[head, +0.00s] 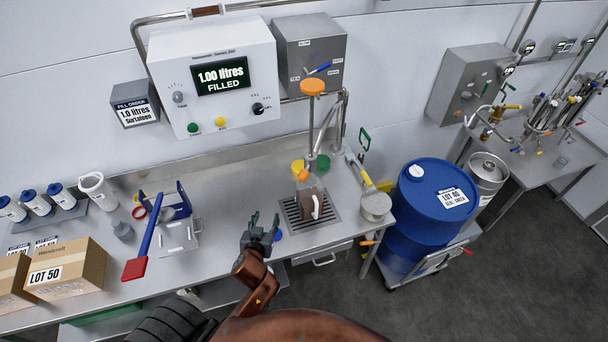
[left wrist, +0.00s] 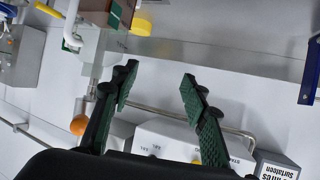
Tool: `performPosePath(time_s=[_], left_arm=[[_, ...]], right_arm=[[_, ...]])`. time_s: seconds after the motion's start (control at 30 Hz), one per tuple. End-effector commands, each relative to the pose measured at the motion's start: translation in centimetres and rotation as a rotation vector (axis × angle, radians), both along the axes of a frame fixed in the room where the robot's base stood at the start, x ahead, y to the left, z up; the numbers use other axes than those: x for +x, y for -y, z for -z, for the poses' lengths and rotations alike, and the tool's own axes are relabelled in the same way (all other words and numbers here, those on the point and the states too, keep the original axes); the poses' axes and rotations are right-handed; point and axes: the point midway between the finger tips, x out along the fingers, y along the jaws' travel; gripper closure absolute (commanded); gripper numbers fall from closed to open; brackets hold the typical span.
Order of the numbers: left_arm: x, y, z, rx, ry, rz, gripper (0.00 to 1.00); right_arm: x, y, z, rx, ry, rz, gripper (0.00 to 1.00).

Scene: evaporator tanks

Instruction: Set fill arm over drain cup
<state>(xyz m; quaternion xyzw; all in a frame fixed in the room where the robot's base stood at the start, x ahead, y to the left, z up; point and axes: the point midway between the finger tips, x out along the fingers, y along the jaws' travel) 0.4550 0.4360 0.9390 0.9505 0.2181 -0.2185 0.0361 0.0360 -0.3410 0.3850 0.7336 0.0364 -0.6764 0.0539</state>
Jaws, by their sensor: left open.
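The fill arm (head: 311,122) is a thin metal pipe with an orange knob on top. It joins a steel post at the back of the bench and hangs down over a brown jug with a white handle (head: 312,205), which stands on the drain grate. A round steel cup (head: 376,205), which looks like the drain cup, is at the bench's right edge, to the right of the arm's lower end. My left gripper (head: 262,228) is open and empty, left of the grate and apart from the arm. Its spread fingers show in the left wrist view (left wrist: 158,92). My right gripper is out of view.
A control box (head: 215,75) reading 1.00 litres filled hangs above the bench. Yellow (head: 297,167) and green (head: 322,162) round pieces sit behind the jug. A blue drum (head: 438,205) stands on a cart to the right. A red-and-blue tool (head: 140,250) lies left.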

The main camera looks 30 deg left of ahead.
Motion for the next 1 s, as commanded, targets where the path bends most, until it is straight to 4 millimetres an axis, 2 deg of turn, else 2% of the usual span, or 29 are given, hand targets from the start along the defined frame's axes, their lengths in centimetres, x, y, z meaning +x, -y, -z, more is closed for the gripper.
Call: performPosePath(time_s=[0.03,0.2,0.33,0.43,0.53,1.0], left_arm=[[1.5,0.2,-1.4,0.006,0.066,0.008,0.58],[6.0,2.3,-6.4,0.004,0.298,0.081,0.58],[8.4,5.0,-9.2,-0.015,0.424,0.170,0.58],[9.3,6.3,-10.1,-0.028,0.467,0.214,0.58],[10.2,6.7,-10.4,-0.034,0.483,0.232,0.58],[16.5,5.5,-10.4,-0.034,0.482,0.230,0.58]], right_arm=[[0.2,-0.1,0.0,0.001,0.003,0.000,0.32],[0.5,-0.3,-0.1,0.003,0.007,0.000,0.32],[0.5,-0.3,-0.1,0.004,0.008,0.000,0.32],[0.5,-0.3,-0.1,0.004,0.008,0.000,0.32],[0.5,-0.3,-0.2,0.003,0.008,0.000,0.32],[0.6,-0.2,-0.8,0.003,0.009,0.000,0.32]])
